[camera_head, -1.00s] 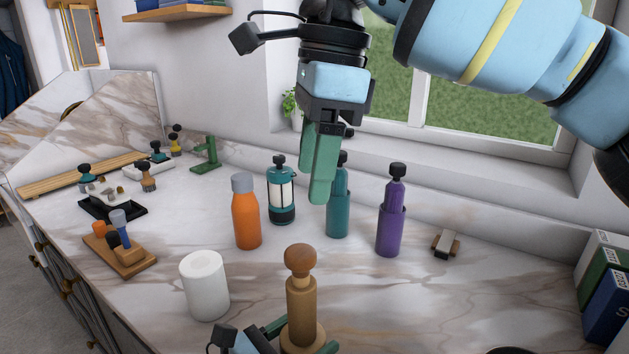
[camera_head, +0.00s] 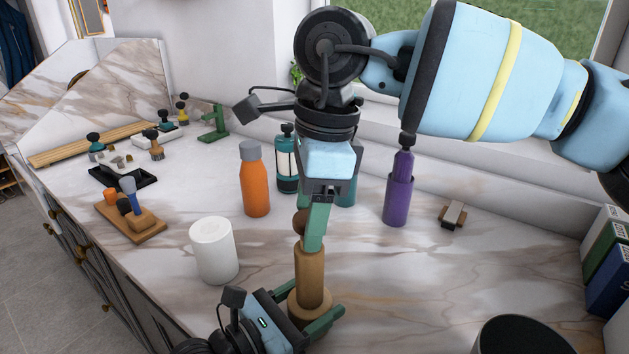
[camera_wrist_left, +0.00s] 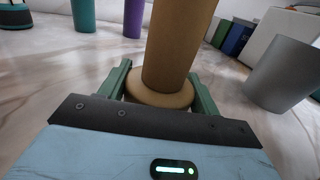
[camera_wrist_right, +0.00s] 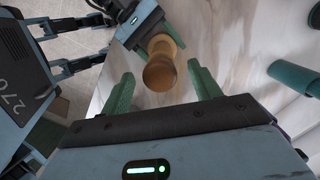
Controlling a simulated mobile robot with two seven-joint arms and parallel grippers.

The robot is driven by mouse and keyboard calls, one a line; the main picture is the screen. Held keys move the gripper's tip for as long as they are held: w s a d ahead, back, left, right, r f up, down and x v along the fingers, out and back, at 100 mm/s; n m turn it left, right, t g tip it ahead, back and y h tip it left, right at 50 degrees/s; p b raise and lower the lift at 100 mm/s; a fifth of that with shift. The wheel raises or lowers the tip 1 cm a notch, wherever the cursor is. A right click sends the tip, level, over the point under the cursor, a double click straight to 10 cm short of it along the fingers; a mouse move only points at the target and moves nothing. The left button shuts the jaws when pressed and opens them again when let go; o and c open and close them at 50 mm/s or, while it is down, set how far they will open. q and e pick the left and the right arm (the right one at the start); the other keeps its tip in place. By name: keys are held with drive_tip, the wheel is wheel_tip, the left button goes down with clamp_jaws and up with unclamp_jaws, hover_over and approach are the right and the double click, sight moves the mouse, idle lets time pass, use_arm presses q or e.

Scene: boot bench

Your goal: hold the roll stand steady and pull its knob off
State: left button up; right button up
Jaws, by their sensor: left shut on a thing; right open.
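The wooden roll stand (camera_head: 310,275) stands upright on the marble counter, with a round base (camera_wrist_left: 160,95) and a darker wooden knob (camera_head: 299,222) on top. My left gripper (camera_head: 308,308) is shut on the stand low down, its green fingers on either side of the base in the left wrist view. My right gripper (camera_head: 314,240) is open, pointing down at the top of the stand. In the right wrist view the knob (camera_wrist_right: 160,72) lies in the gap between the open fingers, with space on both sides. In the head view a finger partly hides the knob.
A white roll (camera_head: 213,250) stands just left of the stand. An orange bottle (camera_head: 255,180), a teal lantern-like item (camera_head: 287,165) and a purple bottle (camera_head: 398,195) stand behind. A dark cylinder (camera_head: 515,338) is at the front right. The counter between is clear.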

drive_tip(key=shift+f, duration=0.45)
drive_tip(key=c, duration=1.2)
drive_tip(key=shift+o, duration=0.2)
drive_tip(key=shift+r, duration=0.5)
drive_tip(key=shift+r, duration=0.65)
